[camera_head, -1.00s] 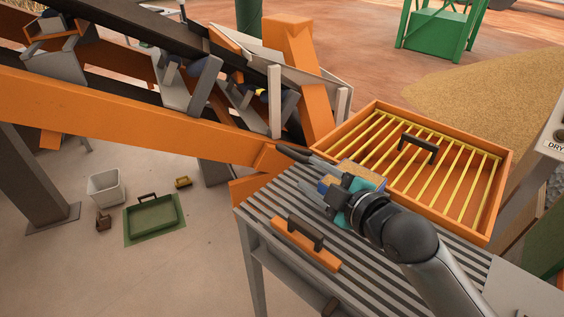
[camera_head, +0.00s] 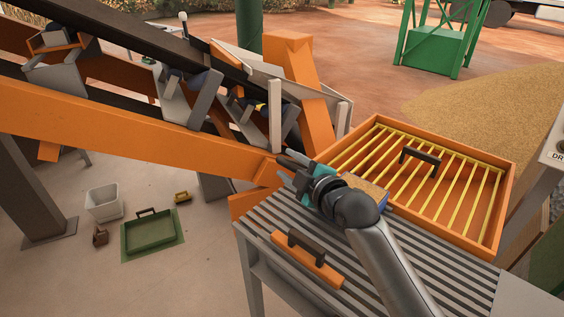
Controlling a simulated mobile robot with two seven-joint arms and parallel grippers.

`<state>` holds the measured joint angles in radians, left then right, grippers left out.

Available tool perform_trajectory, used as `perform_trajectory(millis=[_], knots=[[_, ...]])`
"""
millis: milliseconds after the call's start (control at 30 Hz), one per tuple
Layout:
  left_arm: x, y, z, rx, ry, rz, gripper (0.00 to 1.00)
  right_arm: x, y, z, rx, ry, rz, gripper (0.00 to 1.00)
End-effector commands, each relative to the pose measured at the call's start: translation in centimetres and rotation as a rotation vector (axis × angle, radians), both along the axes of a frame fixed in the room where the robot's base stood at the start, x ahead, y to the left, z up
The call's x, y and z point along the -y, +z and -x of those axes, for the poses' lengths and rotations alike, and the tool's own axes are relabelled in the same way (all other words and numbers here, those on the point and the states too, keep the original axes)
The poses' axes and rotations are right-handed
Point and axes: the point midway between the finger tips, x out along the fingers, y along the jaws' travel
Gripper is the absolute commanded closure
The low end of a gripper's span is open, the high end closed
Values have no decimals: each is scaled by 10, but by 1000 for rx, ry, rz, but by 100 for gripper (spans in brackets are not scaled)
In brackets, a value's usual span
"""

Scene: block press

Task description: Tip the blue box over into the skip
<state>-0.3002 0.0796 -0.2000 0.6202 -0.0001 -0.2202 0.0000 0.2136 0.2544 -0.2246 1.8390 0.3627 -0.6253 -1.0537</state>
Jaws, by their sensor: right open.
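The blue box (camera_head: 381,204) stands on the slatted grey table (camera_head: 415,262), against the near side of the orange frame. Its open top shows sand-coloured fill, and my right arm hides much of its left and near sides. My right gripper (camera_head: 284,168) is open, left of the box and apart from it, with its fingers pointing left towards the orange beam. Nothing shows between its fingers. My left gripper is not in view. A green tub (camera_head: 435,50) stands at the back; I cannot tell if it is the skip.
An orange frame with a yellow grid (camera_head: 455,195) and a dark handle adjoins the table. An orange block with a handle (camera_head: 308,262) lies on the table. A conveyor with an orange beam (camera_head: 130,115) runs along the left. A green tray (camera_head: 150,232) and white bin (camera_head: 104,203) are on the floor.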

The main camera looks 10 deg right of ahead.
Motion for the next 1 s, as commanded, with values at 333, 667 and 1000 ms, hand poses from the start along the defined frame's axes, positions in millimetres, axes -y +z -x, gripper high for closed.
perform_trajectory(millis=[333,667,1000], knots=[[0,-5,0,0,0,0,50,-11,-7,-29,-1,1,0,48],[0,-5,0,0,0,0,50,-12,-7,-32,0,1,0,48],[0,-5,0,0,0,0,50,-11,-7,-32,0,1,0,82]])
